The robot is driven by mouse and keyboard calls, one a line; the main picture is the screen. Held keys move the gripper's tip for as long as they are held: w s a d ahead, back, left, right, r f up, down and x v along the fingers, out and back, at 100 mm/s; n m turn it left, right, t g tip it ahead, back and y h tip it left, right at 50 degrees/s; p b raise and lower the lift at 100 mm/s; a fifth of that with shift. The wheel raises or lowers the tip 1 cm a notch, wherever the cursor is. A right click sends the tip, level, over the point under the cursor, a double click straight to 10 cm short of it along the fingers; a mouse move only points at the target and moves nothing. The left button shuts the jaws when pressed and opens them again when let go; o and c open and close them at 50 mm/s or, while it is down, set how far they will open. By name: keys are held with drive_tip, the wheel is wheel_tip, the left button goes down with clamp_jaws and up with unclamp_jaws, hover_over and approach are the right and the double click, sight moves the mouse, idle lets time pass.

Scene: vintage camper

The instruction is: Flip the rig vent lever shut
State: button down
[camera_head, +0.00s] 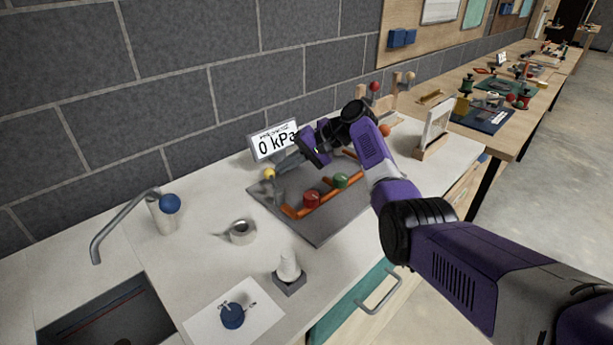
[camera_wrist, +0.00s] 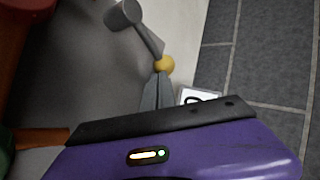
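The rig is a grey plate (camera_head: 318,233) with orange pipes (camera_head: 322,197) on the counter. A yellow ball knob (camera_head: 269,174) sits at the rig's back left, near a grey post. In the wrist view the yellow knob (camera_wrist: 164,65) is at the end of a thin grey arm that slants from a grey cylinder (camera_wrist: 122,14); it looks like the vent lever. My gripper (camera_head: 306,153) is above the back of the rig, right of the yellow knob, by the display.
A display reading "0 kPa" (camera_head: 275,142) stands behind the rig. A red knob (camera_head: 311,199) and a green knob (camera_head: 341,180) are on the pipes.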

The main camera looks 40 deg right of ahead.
drive_tip(key=shift+w+a+f+b, duration=0.1)
drive_tip(key=shift+w+a+b, duration=0.25)
drive_tip(key=shift+w+a, duration=0.9)
drive_tip(key=shift+a, duration=0.35)
